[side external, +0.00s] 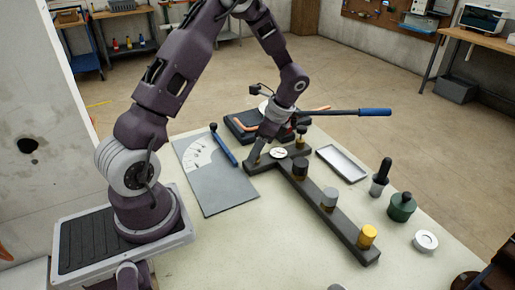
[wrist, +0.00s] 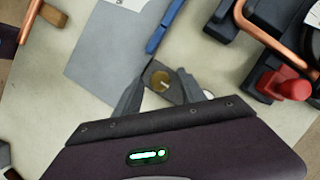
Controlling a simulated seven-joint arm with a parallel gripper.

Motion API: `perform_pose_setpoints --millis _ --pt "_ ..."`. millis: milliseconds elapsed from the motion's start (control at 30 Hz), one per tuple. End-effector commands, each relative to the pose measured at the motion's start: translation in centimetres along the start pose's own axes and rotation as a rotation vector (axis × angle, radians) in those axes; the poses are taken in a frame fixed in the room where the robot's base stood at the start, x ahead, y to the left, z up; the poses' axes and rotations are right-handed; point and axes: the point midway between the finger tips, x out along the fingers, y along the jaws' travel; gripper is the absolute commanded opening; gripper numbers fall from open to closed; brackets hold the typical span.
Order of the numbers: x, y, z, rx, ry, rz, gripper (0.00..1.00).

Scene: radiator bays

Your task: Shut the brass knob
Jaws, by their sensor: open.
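A dark T-shaped bar (side external: 315,185) lies on the table and carries several round knobs. In the wrist view a brass-coloured round knob (wrist: 161,81) with a pale line across its face sits on a dark block. My gripper (wrist: 166,70) is open, with its two dark fingers on either side of this knob; I cannot tell whether they touch it. In the side view my gripper (side external: 256,157) is low at the bar's left end and hides most of what is there. A bright yellow knob (side external: 367,235) stands at the bar's near end.
A grey knob (side external: 329,197) and a dark knob (side external: 299,168) stand along the bar. A blue-handled lever (side external: 374,112) and copper pipe (wrist: 271,37) lie behind. A grey plate (side external: 220,184) lies left, a metal tray (side external: 341,163) right. A green container (side external: 402,207) stands far right.

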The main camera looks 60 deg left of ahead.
Motion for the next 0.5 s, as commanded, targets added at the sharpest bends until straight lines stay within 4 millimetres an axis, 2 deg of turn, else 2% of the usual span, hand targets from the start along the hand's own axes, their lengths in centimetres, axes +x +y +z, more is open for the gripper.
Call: perform_pose_setpoints --millis 67,300,500 --pt "-0.8 -0.1 0.0 0.0 0.001 -0.003 0.48" --pt "-5.6 -0.1 0.0 -0.001 0.002 -0.005 0.48" --pt "-7.1 0.0 0.0 0.0 0.001 -0.001 0.48"
